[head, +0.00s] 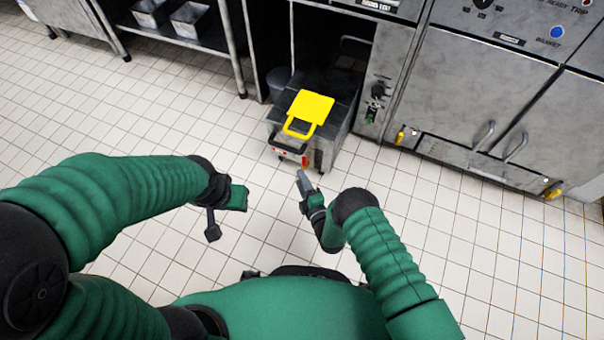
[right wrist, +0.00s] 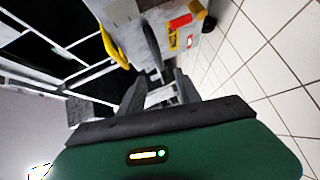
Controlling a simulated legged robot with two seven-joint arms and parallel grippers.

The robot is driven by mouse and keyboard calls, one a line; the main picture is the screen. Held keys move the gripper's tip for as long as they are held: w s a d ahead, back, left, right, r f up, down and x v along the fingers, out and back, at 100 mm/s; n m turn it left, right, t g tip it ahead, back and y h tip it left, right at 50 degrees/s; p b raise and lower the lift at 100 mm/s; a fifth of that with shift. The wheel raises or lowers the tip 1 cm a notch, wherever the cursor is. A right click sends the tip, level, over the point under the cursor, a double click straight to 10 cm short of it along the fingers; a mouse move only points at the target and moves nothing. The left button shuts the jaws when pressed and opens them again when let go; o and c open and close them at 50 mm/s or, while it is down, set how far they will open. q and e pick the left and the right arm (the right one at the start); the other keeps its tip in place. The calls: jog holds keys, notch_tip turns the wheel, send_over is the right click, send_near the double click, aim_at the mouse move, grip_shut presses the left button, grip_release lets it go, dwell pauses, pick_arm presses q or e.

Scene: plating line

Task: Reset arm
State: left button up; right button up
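My right gripper (head: 302,181) points forward over the tiled floor, in front of the grey unit with the yellow lid. The right wrist view shows its two dark fingers (right wrist: 160,92) apart, with nothing visible between them. My left gripper (head: 236,198) is out to the left over bare floor. Its fingers cannot be made out, and no object shows in it.
A low grey unit (head: 343,125) with a yellow handled lid (head: 308,107) stands ahead of my right gripper. Steel cabinets (head: 490,100) line the right, and a steel rack (head: 215,40) stands at back left. White tiled floor (head: 130,110) is clear to the left.

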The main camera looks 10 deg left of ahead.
jog(key=shift+r, duration=0.1)
jog(key=w+d+r+m+g+h+p, duration=0.1)
jog(key=w+d+r+m+g+h, duration=0.15)
jog(key=r, duration=0.35)
jog(key=w+d+r+m+g+h, duration=0.1)
jog(key=w+d+r+m, duration=0.3)
jog(key=r, duration=0.2)
jog(key=s+d+r+m+g+h+p, duration=0.1)
jog(key=s+d+r+m+g+h, duration=0.1)
jog(key=s+d+r+m, duration=0.4)
jog(key=s+d+r+m+g+h+p, duration=0.1)
jog(key=s+d+r+m+g, duration=0.35)
jog(key=s, duration=0.65)
jog(key=s+d+r+m+g+h+p, duration=0.1)
jog(key=s+d+r+m, duration=0.4)
jog(key=s+d+r, duration=0.45)
notch_tip(320, 180, up, 36)
jog(key=s+a+p, duration=0.1)
jog(key=p, duration=3.6)
jog(key=shift+s+g, duration=0.35)
jog(key=shift+g, duration=0.05)
jog(key=shift+r, duration=0.1)
